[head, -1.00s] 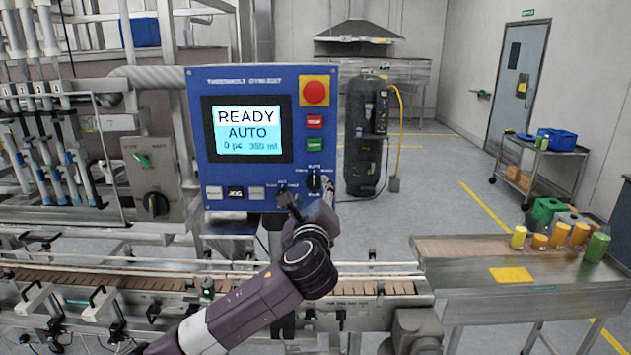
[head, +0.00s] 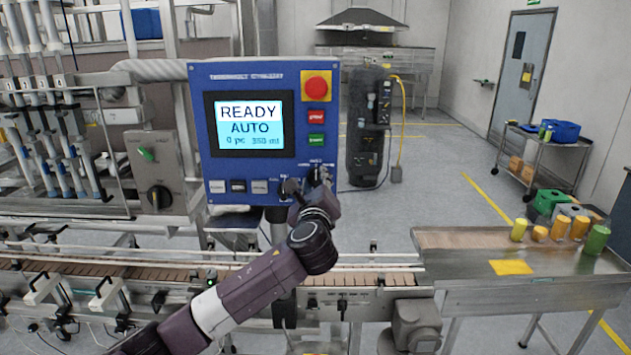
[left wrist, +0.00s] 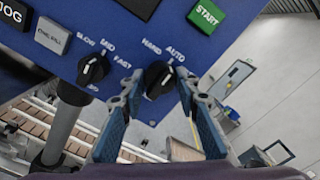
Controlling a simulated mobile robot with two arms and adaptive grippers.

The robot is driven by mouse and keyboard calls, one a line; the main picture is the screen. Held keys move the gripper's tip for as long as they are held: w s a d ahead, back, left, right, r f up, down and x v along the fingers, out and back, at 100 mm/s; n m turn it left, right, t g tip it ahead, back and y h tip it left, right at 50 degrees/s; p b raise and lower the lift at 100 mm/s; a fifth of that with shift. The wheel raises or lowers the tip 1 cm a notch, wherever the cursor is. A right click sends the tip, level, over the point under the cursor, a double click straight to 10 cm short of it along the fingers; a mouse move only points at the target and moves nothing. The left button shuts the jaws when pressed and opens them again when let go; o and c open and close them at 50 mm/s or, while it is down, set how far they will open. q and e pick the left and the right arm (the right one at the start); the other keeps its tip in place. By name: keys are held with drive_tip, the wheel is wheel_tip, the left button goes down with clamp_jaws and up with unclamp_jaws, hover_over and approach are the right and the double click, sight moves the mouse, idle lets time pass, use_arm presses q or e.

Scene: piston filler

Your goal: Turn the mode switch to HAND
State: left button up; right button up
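The mode switch (left wrist: 158,80) is a black round knob on the blue control panel (head: 199,130). Its HAND and AUTO labels show in the left wrist view, and its white mark points toward AUTO. The panel's screen (head: 249,124) reads READY and AUTO. My left gripper (left wrist: 157,88) is open, with one blue-grey finger on each side of the knob. I cannot tell whether either finger touches it. In the head view my left gripper (head: 304,187) is at the panel's lower right corner and partly hides the switch. My right gripper is not in view.
The speed knob (left wrist: 93,70), marked SLOW, MID and FAST, is close beside the left finger. A red emergency button (head: 316,86) and a green START button (head: 316,140) sit above the mode switch. A conveyor (head: 365,281) runs below the panel.

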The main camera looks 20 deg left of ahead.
use_arm(q)
drive_tip(key=c, duration=0.4)
drive_tip(key=shift+o, duration=0.2)
drive_tip(key=n+b, duration=0.2)
drive_tip(key=shift+f+n, duration=0.15)
drive_tip(key=shift+n, duration=0.25)
drive_tip(key=n+b, duration=0.2)
drive_tip(key=n, duration=0.2)
drive_tip(key=shift+n+b, duration=0.65)
drive_tip(key=shift+n, duration=0.35)
drive_tip(key=o, duration=1.2)
drive_tip(key=shift+c, duration=0.2)
